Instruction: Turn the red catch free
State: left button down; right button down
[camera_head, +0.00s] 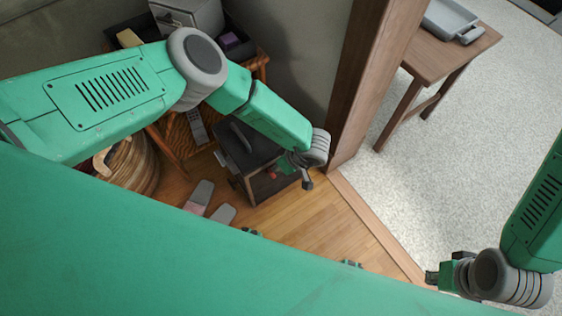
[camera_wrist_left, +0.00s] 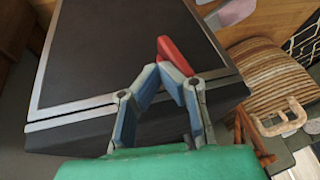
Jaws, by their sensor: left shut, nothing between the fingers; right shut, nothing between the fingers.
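In the head view my left gripper (camera_head: 306,178) is at the front right of the dark case (camera_head: 245,145), and a small bit of red (camera_head: 272,175) shows there. My right gripper (camera_head: 436,277) is shut and empty at the lower right, far from the case.
A wooden post (camera_head: 365,85) stands right of the case, with a wooden table (camera_head: 450,55) beyond it. A wicker basket (camera_head: 130,165) and pale slippers (camera_head: 200,195) are on the left. The wood floor (camera_head: 320,220) in front is open.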

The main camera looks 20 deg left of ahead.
pick_arm(q)
jog(key=s+t+h+p, duration=0.1)
jog(key=p, duration=0.2)
jog(key=s+a+r+t+h+p, duration=0.1)
jog(key=t+p, duration=0.1)
jog(key=p, duration=0.1)
jog(key=shift+a+n+h+p, duration=0.15)
jog(key=shift+n+h+p, duration=0.15)
jog(key=shift+n+p, duration=0.1)
jog(key=shift+s+a+f+t+p, duration=0.15)
jog(key=shift+t+p, duration=0.15)
jog(key=shift+t, duration=0.3)
jog(key=t+h, duration=0.1)
jog(key=s+a+n+t+h, duration=0.1)
jog(key=t, duration=0.1)
jog(key=f+t+h+b, duration=0.1)
jog(key=t+h, duration=0.1)
jog(key=shift+s+a+f+n, duration=0.1)
jog(key=shift+s+a+n, duration=0.05)
jog(key=shift+s+n, duration=0.15)
jog(key=shift+r+p, duration=0.55)
jog(key=shift+r, duration=0.25)
